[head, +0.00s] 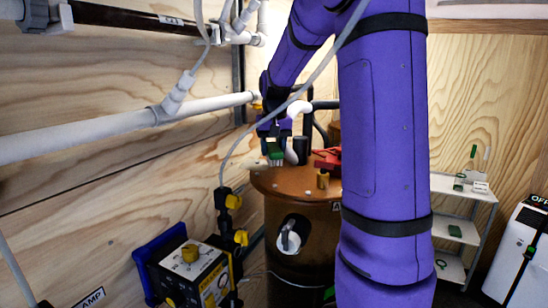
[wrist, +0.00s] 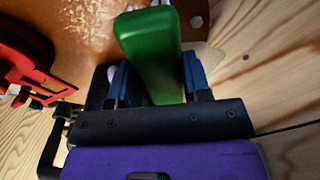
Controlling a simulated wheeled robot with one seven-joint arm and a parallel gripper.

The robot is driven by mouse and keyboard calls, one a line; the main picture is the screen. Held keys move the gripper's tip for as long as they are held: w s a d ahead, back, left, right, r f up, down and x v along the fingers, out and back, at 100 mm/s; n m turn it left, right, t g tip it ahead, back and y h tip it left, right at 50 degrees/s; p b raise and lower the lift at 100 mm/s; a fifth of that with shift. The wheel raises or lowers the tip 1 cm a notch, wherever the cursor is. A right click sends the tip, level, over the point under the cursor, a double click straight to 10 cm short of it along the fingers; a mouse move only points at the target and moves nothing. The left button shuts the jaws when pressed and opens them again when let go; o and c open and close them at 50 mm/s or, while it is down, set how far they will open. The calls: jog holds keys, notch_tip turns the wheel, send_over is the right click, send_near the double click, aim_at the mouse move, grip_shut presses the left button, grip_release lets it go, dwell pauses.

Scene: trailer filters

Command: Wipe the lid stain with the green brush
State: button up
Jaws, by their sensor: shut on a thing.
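The green brush (head: 275,153) is held in my gripper (head: 273,143), just above the left part of the brown lid (head: 300,182). A pale, speckled patch, which looks like the stain (wrist: 92,28), shows on the lid to the left of the brush. I cannot tell whether the bristles touch the lid.
A thin grey hose passes close to my gripper. White pipes (head: 110,131) run along the left wall. A pump box (head: 190,270) is at lower left, and a white shelf cart (head: 455,225) at right.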

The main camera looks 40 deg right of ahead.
jog(key=shift+r, duration=2.05)
jog(key=shift+s, duration=0.1)
